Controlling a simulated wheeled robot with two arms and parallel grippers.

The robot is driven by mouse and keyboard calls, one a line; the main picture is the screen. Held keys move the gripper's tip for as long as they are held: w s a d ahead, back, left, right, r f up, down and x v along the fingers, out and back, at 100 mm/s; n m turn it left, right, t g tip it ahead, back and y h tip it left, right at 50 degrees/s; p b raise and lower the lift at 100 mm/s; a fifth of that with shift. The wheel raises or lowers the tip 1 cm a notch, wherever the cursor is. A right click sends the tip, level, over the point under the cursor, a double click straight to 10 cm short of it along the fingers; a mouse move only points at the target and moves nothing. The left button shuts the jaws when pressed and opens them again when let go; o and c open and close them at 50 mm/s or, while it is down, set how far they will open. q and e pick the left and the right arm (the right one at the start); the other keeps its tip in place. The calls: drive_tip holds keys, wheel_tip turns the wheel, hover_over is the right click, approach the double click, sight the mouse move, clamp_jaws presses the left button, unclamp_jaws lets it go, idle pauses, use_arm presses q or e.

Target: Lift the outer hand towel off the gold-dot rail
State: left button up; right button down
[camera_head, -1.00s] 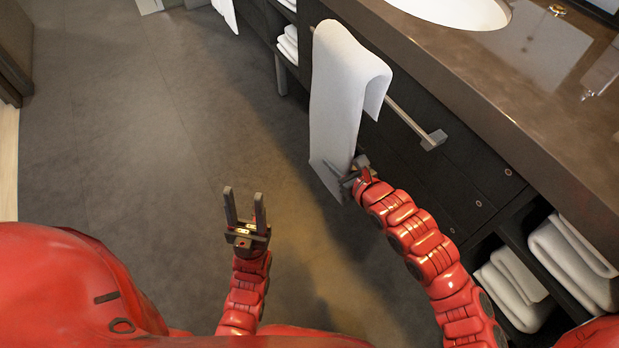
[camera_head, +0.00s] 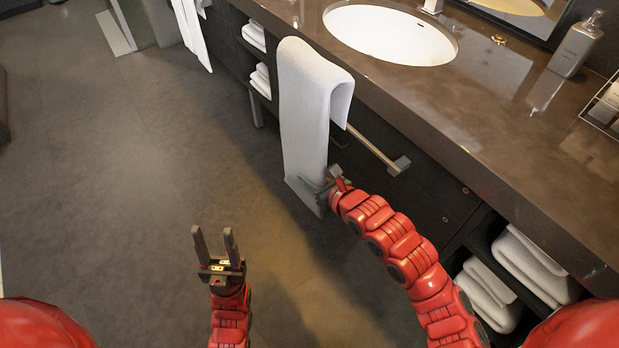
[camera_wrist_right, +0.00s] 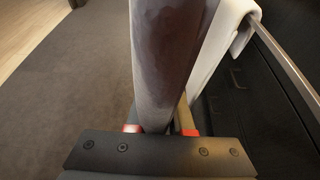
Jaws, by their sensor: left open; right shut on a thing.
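A white hand towel (camera_head: 304,105) hangs draped over a metal rail (camera_head: 372,150) on the front of the dark vanity. My right gripper (camera_head: 322,187) is shut on the towel near the bottom of its outer hanging side. In the right wrist view the gripper (camera_wrist_right: 160,128) has towel cloth (camera_wrist_right: 165,60), in shadow, running up from between its fingers, and the rail (camera_wrist_right: 285,60) shows at the right. My left gripper (camera_head: 215,245) is open and empty, over the floor to the left of the towel. No gold dot can be made out on the rail.
The stone counter (camera_head: 450,125) with a sink (camera_head: 390,35) and a soap bottle (camera_head: 575,45) overhangs at the right. Folded towels (camera_head: 535,265) sit in a lower shelf. Another towel (camera_head: 190,30) hangs at the far left. The floor at left is clear.

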sight(310, 166)
wheel_tip(310, 166, up, 4)
drive_tip(key=p, duration=0.2)
drive_tip(key=shift+r+p, duration=0.2)
drive_tip(key=shift+p, duration=0.15)
drive_tip(key=s+a+b, duration=0.4)
drive_tip(key=a+b, duration=0.1)
drive_tip(key=a, duration=0.1)
drive_tip(key=shift+s+a+f, duration=0.25)
drive_tip(key=shift+s+f, duration=0.1)
drive_tip(key=shift+s, duration=0.05)
